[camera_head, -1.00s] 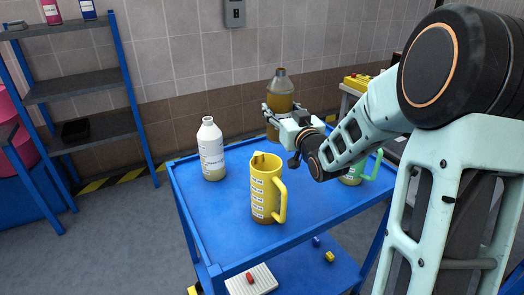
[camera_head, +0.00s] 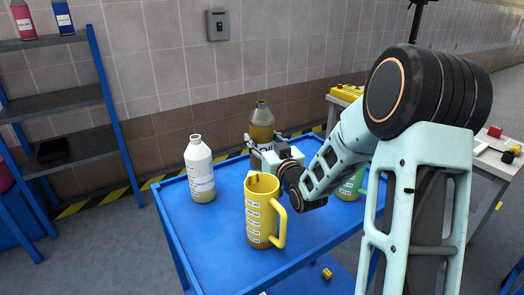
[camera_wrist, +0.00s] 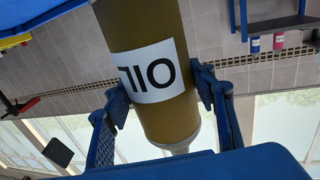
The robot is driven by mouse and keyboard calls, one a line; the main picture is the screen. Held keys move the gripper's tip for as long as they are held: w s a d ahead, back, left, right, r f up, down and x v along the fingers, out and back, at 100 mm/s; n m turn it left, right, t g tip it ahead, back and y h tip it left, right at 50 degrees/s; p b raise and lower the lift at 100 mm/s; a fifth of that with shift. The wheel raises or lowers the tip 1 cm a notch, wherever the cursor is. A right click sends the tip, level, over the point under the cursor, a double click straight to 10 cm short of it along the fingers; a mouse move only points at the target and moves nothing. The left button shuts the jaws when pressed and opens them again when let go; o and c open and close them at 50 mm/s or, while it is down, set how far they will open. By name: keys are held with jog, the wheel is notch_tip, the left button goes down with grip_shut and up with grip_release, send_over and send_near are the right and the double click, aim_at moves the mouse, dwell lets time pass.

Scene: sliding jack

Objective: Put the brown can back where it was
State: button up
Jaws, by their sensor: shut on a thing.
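The brown can (camera_head: 262,113) is a brown container with a grey neck, held upright at the back of the blue cart (camera_head: 215,262). My gripper (camera_head: 268,150) is shut on its side. In the wrist view the can (camera_wrist: 170,122) appears upside down, with a white OIL label, between my gripper's two blue fingers (camera_wrist: 160,92).
A white bottle (camera_head: 200,170) stands left of the can. The yellow jug stands in front, close to my gripper. A green-handled container (camera_head: 350,185) is at the right, partly behind my arm. Bare cart top lies at the front left. A grey shelf rack (camera_head: 62,100) stands at the left.

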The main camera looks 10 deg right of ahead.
aim_at(263, 147)
jog(key=shift+f, duration=1.4)
jog(key=shift+f+b, duration=0.1)
jog(key=shift+b, duration=0.25)
jog(key=shift+f, duration=0.15)
jog(key=o, duration=1.7)
jog(key=shift+s, duration=0.15)
jog(key=s, duration=0.3)
jog(key=s+d, duration=0.1)
jog(key=s, duration=0.3)
jog(key=s+d, duration=0.1)
jog(key=s, duration=0.3)
jog(key=shift+s+d+p, duration=0.15)
jog(key=shift+s+p, duration=0.1)
jog(key=shift+p, duration=0.1)
